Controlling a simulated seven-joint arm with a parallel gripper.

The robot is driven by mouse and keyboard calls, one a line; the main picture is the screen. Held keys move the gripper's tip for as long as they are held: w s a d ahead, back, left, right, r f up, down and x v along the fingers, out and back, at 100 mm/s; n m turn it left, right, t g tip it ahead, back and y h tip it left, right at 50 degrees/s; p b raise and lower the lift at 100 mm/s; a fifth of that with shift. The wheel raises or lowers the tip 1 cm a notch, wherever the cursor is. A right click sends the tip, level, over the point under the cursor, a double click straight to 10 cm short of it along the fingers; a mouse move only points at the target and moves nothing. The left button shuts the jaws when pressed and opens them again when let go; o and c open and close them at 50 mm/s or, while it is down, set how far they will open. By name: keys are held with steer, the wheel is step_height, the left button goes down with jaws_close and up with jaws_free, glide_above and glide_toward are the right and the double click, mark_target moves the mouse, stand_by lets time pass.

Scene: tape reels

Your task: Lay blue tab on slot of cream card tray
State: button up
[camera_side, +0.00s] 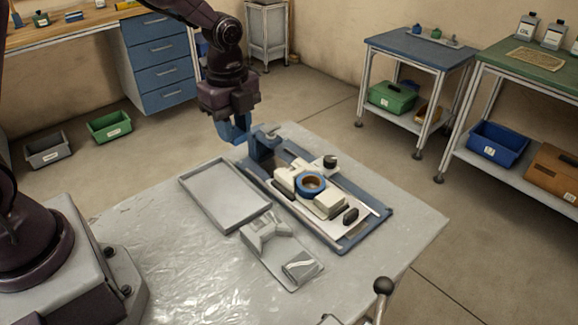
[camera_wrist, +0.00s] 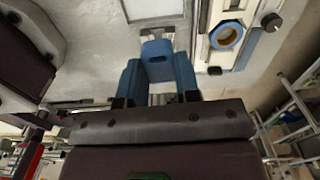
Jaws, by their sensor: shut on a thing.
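My gripper (camera_side: 234,130) hangs over the far left edge of the table, left of the blue frame's upright block. In the wrist view, my gripper (camera_wrist: 158,74) is shut on a blue tab (camera_wrist: 156,48), which shows between the blue finger pieces. In the side view I cannot separate the tab from the fingers. A cream unit (camera_side: 328,206), the only cream tray-like thing I see, sits on the blue frame to the right, apart from my gripper. A blue-rimmed reel (camera_side: 311,183) lies on it. I cannot make out its slot.
The blue frame (camera_side: 352,244) has an upright block (camera_side: 263,143) close to my gripper. An empty grey tray (camera_side: 222,192) lies left of the frame. A grey dispenser-like piece (camera_side: 266,232) stands in front. The table (camera_side: 150,240) is clear at front left.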

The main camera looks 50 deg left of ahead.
steer(key=shift+s+d, duration=0.1)
steer(key=shift+s, duration=0.05)
steer(key=w+f, duration=0.3)
steer(key=w, duration=0.1)
steer(key=w+f, duration=0.3)
steer(key=w, duration=0.2)
steer(key=w+f, duration=0.4)
steer(key=shift+w, duration=0.15)
steer(key=shift+a+f, duration=0.2)
steer(key=shift+f, duration=1.25)
steer(key=shift+f, duration=0.25)
steer(key=shift+f, duration=0.3)
steer(key=o, duration=0.8)
